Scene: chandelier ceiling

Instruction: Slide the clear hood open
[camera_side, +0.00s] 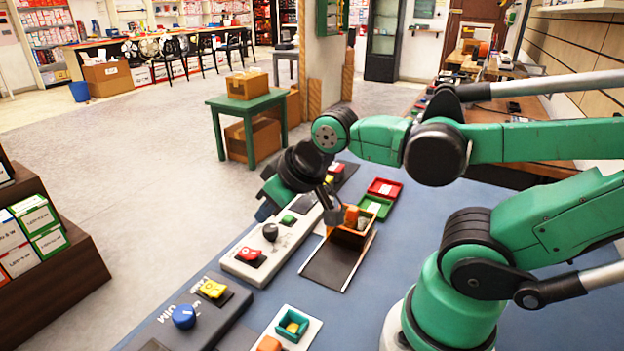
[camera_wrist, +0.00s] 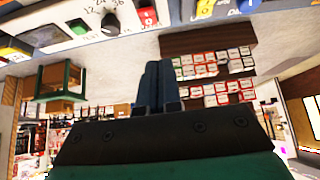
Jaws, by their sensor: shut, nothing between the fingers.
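A white control panel (camera_side: 276,247) with a red switch and black knob lies left of the base. A grey panel (camera_side: 190,312) with a blue knob is nearer. Red (camera_side: 384,188) and green (camera_side: 376,206) trays lie beyond the box. Blue tabletop is bare to the right.

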